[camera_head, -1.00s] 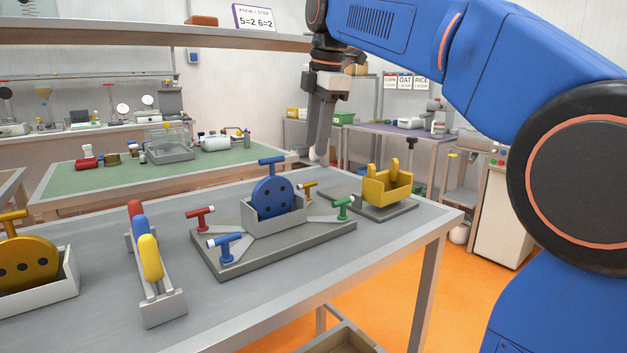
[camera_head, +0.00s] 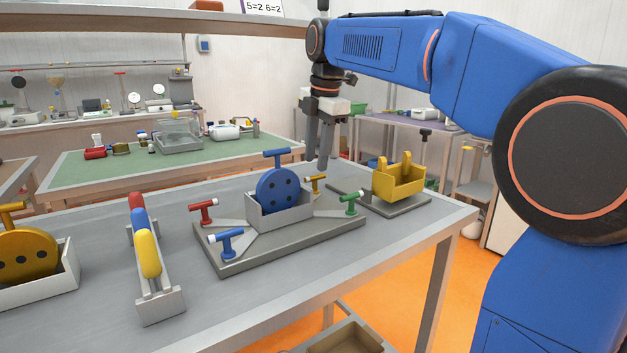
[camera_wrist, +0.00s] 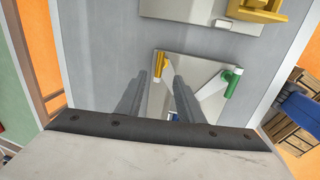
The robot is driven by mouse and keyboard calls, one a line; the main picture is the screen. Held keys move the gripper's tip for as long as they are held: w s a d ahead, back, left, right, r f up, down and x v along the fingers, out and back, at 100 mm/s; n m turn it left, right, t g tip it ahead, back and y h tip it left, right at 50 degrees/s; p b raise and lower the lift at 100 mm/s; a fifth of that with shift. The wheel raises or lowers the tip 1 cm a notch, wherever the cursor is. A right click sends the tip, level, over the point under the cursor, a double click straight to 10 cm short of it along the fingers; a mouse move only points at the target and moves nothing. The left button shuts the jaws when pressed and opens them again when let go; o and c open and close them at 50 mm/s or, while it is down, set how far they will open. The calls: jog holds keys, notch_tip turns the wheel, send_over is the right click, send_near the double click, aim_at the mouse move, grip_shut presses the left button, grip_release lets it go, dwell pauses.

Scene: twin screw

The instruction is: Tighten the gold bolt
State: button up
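The gold bolt (camera_head: 316,182) has a T-shaped handle and stands at the back right of the blue disc on the grey fixture plate (camera_head: 290,246). In the wrist view the gold bolt (camera_wrist: 161,62) shows its gold handle with a white end, just beyond the fingertips. My gripper (camera_head: 317,158) points down above and behind the gold bolt, apart from it. In the wrist view my gripper (camera_wrist: 160,84) has two fingers with a gap between them and nothing held. The bolt's lower part is hard to make out.
Red (camera_head: 203,212), blue (camera_head: 227,241) and green (camera_head: 351,203) bolts stand around the blue disc (camera_head: 278,190) in its grey holder. A yellow block (camera_head: 398,182) stands on a plate at right. A rack of coloured handles (camera_head: 148,252) and a gold disc (camera_head: 28,252) are left.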

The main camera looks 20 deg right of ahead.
aim_at(314, 177)
jog(key=f, duration=0.2)
jog(key=w+f, duration=0.1)
jog(key=f, duration=0.4)
jog(key=shift+w+a, duration=0.15)
jog(key=shift+a, duration=0.05)
grip_shut()
